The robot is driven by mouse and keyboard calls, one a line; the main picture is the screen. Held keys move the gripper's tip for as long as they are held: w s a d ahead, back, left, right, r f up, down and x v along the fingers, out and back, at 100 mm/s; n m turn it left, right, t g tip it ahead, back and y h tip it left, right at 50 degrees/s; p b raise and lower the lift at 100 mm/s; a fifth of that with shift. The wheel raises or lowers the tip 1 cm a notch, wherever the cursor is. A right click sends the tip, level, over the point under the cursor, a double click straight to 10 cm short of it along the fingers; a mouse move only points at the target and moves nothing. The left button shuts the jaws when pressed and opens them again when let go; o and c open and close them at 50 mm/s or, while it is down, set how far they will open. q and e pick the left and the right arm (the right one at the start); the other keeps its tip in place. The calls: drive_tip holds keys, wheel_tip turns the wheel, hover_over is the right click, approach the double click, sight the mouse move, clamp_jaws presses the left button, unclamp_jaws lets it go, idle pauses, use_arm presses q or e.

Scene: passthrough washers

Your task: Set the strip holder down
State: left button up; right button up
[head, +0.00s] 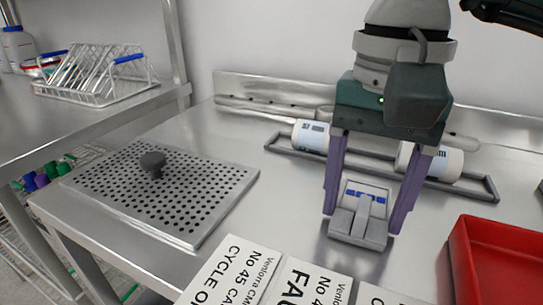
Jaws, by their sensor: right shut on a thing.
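The strip holder (359,224) is a small grey metal piece with blue parts near its top, seen in the head view right of centre. My right gripper (364,214) points down, its two purple fingers on either side of the holder, shut on it. The holder is low over the steel bench (290,205); I cannot tell whether its base touches the surface. My left gripper is not in view.
Behind the gripper, a grey rail frame (285,150) holds white bottles (311,136). A perforated plate (200,190) with a dark knob is at left, a red tray (505,235) at right, printed cards (240,275) in front. A wire rack (98,75) stands on the left shelf.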

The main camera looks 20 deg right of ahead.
drive_tip(key=shift+f, duration=0.15)
drive_tip(key=o, duration=1.5)
